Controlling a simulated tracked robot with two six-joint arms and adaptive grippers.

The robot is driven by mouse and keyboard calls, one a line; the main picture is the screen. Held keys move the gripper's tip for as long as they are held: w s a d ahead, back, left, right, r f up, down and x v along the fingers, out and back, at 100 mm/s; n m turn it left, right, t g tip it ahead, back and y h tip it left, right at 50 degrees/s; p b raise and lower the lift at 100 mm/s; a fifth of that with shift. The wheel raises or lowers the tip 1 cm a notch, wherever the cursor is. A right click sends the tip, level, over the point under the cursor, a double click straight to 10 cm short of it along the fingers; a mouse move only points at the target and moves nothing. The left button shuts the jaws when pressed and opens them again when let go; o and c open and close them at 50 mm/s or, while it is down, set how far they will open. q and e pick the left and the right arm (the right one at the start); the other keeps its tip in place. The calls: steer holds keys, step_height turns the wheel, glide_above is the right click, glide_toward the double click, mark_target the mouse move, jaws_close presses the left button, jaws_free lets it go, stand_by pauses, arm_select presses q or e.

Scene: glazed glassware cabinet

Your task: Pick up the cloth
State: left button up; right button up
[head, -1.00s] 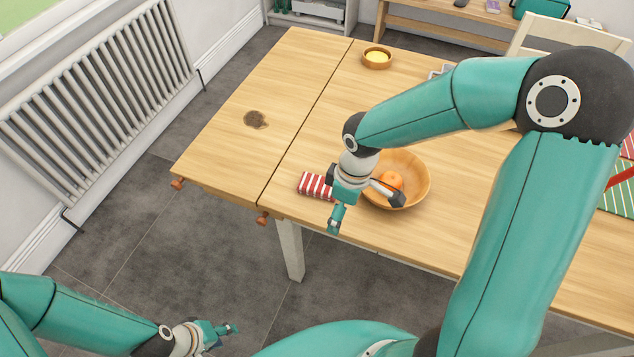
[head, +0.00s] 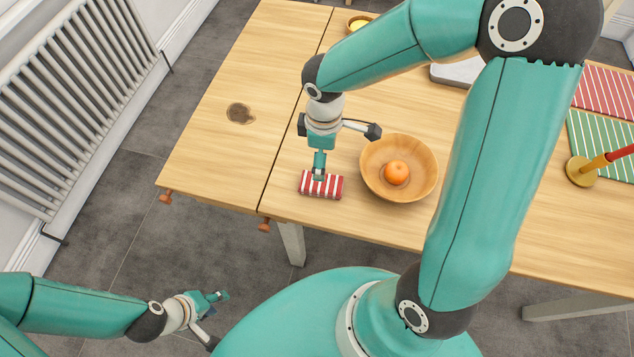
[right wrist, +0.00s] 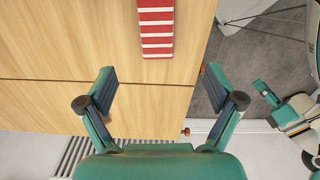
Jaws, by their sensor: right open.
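The cloth (head: 321,185) is a small folded bundle with red and white stripes, lying on the wooden table near its front edge. It also shows at the top of the right wrist view (right wrist: 156,28). My right gripper (head: 318,172) is above the cloth in the head view, with one finger overlapping its upper edge. In the right wrist view the right gripper (right wrist: 158,76) has its fingers spread wide with nothing between them; the cloth appears beyond the tips. My left gripper (head: 218,318) is at the lower left, away from the table, with its fingers apart and empty.
A wooden bowl (head: 422,184) with an orange (head: 397,172) stands just right of the cloth. A brass-coloured holder (head: 581,171) with a red stick and striped mats (head: 603,140) lie farther right. The table (head: 225,160) left of the cloth is clear except for a dark mark.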

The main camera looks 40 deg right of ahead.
mark_target(321, 184)
steer(key=f, duration=0.8)
steer(key=f+b, duration=0.1)
steer(key=f, duration=0.4)
steer(key=shift+d, duration=0.35)
steer(key=shift+r, duration=0.1)
steer(key=c, duration=1.2)
